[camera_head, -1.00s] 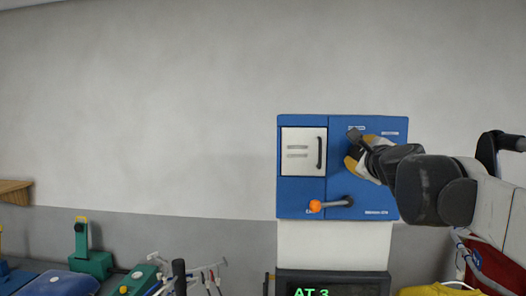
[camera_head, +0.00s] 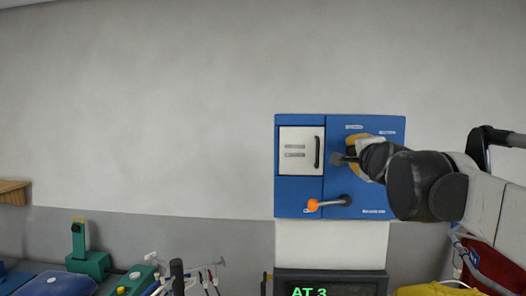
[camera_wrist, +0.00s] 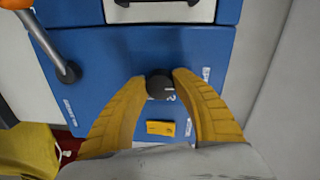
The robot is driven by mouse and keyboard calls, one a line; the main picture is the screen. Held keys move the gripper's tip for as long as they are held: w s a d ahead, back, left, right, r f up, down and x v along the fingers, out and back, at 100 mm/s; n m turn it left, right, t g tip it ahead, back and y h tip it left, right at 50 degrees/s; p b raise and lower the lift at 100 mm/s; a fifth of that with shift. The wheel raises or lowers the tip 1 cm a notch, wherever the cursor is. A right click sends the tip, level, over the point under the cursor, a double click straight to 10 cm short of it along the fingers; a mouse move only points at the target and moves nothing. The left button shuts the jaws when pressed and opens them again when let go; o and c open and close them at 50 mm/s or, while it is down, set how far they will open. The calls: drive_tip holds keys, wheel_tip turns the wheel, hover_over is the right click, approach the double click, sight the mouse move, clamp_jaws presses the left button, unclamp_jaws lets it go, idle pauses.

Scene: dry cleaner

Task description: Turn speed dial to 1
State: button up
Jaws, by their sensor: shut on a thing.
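The dark round speed dial (camera_wrist: 159,87) is on the blue wall panel (camera_wrist: 75,112) in the wrist view. My gripper (camera_wrist: 159,79) has its two yellow fingers shut on the dial, one on each side. A small white mark shows beside the dial, too small to read. In the head view the dial is hidden by my gripper (camera_head: 362,150), which is at the right half of the blue panel (camera_head: 300,195).
A white door (camera_head: 302,151) with a black handle is left of my gripper. A lever (camera_head: 330,203) with an orange knob is below. A yellow block (camera_wrist: 161,128) is near the dial. A screen (camera_head: 330,284) under the panel reads "AT 3".

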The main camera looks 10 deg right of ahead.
drive_tip(key=shift+r, duration=0.15)
idle(0.3)
drive_tip(key=o, duration=1.2)
drive_tip(key=v, duration=1.2)
